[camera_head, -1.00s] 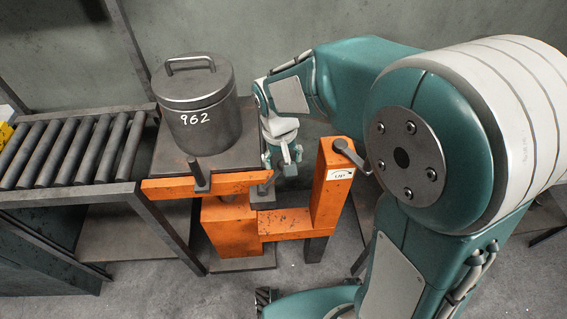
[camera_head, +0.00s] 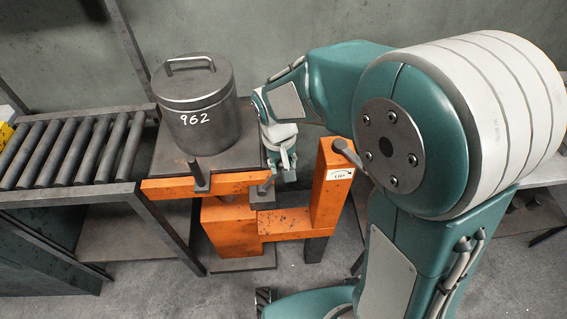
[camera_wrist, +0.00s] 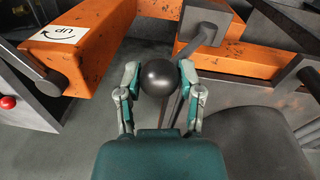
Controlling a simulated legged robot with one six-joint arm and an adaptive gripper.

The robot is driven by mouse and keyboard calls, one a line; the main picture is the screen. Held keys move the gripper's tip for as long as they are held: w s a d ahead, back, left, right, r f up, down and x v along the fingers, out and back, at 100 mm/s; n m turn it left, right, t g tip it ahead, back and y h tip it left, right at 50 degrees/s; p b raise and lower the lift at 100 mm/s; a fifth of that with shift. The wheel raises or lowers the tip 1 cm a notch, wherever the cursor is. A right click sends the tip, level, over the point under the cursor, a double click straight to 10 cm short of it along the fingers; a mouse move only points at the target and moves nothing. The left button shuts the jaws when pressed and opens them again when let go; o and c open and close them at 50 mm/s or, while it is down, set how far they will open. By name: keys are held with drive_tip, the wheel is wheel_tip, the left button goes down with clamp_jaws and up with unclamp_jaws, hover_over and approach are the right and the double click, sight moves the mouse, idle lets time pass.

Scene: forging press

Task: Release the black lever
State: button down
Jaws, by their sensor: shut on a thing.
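The black lever (camera_wrist: 160,78) shows in the wrist view as a round dark knob. In the head view my gripper (camera_head: 286,160) is just right of the dark plate, behind the orange frame, pointing down. The knob cannot be made out there.
An orange frame (camera_head: 295,223) with a crank post marked with an arrow label (camera_head: 340,174) stands close right of my gripper. A roller conveyor (camera_head: 70,150) lies further left.

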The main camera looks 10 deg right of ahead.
drive_tip(key=shift+s+a+r+h, duration=0.1)
drive_tip(key=shift+a+r+h, duration=0.15)
drive_tip(key=shift+a+h, duration=0.8)
drive_tip(key=a+h, duration=0.7)
drive_tip(key=a, duration=0.1)
drive_tip(key=shift+f, duration=0.2)
drive_tip(key=shift+a, duration=0.2)
drive_tip(key=shift+c, duration=1.1)
unclamp_jaws()
drive_tip(key=shift+a+r, duration=0.1)
